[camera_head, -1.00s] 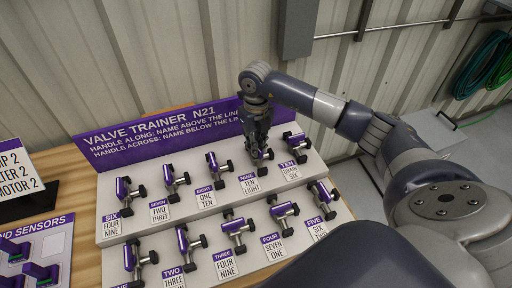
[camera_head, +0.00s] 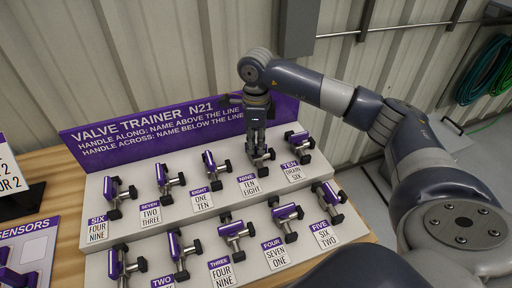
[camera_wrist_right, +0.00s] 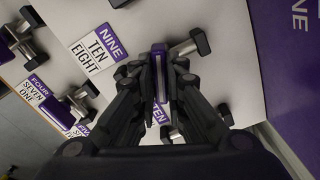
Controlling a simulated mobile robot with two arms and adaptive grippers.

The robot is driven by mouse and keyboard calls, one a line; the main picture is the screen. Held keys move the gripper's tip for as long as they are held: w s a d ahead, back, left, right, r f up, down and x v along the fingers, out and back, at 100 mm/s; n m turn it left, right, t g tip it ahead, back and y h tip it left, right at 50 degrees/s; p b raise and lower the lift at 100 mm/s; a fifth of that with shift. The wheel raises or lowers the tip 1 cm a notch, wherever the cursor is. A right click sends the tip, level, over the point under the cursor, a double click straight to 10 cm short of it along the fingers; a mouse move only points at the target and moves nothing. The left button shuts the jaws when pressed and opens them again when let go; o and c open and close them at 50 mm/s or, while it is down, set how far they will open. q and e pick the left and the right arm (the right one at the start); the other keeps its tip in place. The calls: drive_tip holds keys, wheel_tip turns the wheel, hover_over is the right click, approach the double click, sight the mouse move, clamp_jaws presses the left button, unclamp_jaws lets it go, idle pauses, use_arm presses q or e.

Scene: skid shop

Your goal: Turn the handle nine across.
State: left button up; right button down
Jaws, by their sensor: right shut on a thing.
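The valve trainer (camera_head: 150,172) is a pale stepped board with a purple header and two rows of small valves with purple handles. Valve nine is in the back row above its NINE / TEN / EIGHT label (camera_head: 250,186), which also shows in the right wrist view (camera_wrist_right: 96,46). My right gripper (camera_head: 258,150) points down over valve nine and is shut on its handle. In the right wrist view the purple handle nine (camera_wrist_right: 158,62) shows between the dark fingers (camera_wrist_right: 157,95). The fingers hide much of the valve, so its angle to the line is hard to tell. My left gripper is out of view.
Valve eight (camera_head: 212,168) and valve ten (camera_head: 298,139) stand close on either side. Valve four (camera_head: 285,213) is in the front row. A corrugated wall (camera_head: 160,50) rises behind the wooden bench (camera_head: 55,165). Another purple-marked panel (camera_head: 30,245) lies at left.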

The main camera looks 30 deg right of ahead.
sight(256, 145)
drive_tip(key=shift+r+n+b, duration=0.1)
drive_tip(key=shift+n+b, duration=0.85)
drive_tip(key=shift+n, duration=1.35)
drive_tip(key=c, duration=1.6)
unclamp_jaws()
drive_tip(key=shift+c, duration=0.2)
wheel_tip(256, 145, up, 12)
